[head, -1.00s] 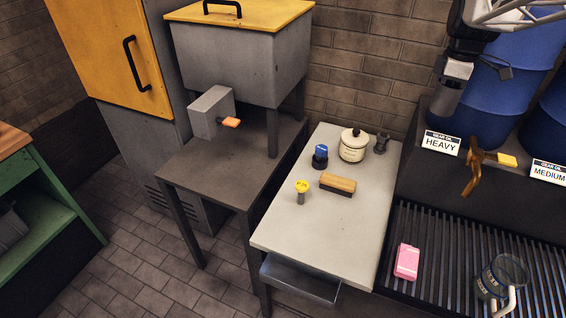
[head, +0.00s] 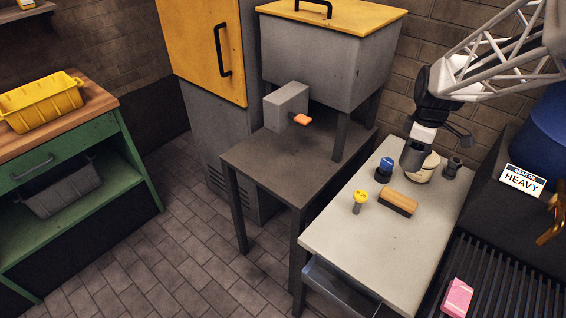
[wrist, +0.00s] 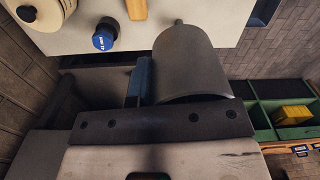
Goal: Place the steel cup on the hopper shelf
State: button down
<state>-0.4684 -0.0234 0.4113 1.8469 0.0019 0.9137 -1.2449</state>
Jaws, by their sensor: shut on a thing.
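The steel cup (head: 412,156) is a plain grey cylinder held at the end of my arm, over the far part of the white table and in front of the cream pot. The hopper shelf (head: 265,165) is the dark grey bench top under the grey hopper (head: 325,60), left of my gripper. Its front and left parts are bare.
The white table (head: 350,240) bears a cream pot (head: 425,168), a blue-topped item (head: 384,168), a wooden brush (head: 398,200) and a yellow-topped item (head: 359,198). The hopper's spout box (head: 286,105) with an orange lever (head: 302,120) overhangs the shelf.

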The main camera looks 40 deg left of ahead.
jog(key=s+a+f+n, duration=0.1)
jog(key=s+a+f, duration=0.2)
jog(key=a, duration=0.5)
jog(key=s+a+r+n, duration=0.3)
jog(key=a+r, duration=0.1)
jog(key=a, duration=1)
jog(key=s+a+r+n, duration=0.2)
jog(key=s+a+r, duration=0.25)
jog(key=a, duration=0.85)
jog(key=s+a+r+n, duration=0.2)
jog(key=a+r+n, duration=0.15)
jog(key=a, duration=1.05)
jog(key=n, duration=0.7)
send_over(245, 156)
notch_tip(245, 156, down, 22)
jog(key=shift+w, duration=0.15)
jog(key=shift+f, duration=0.1)
jog(key=shift+f, duration=3.05)
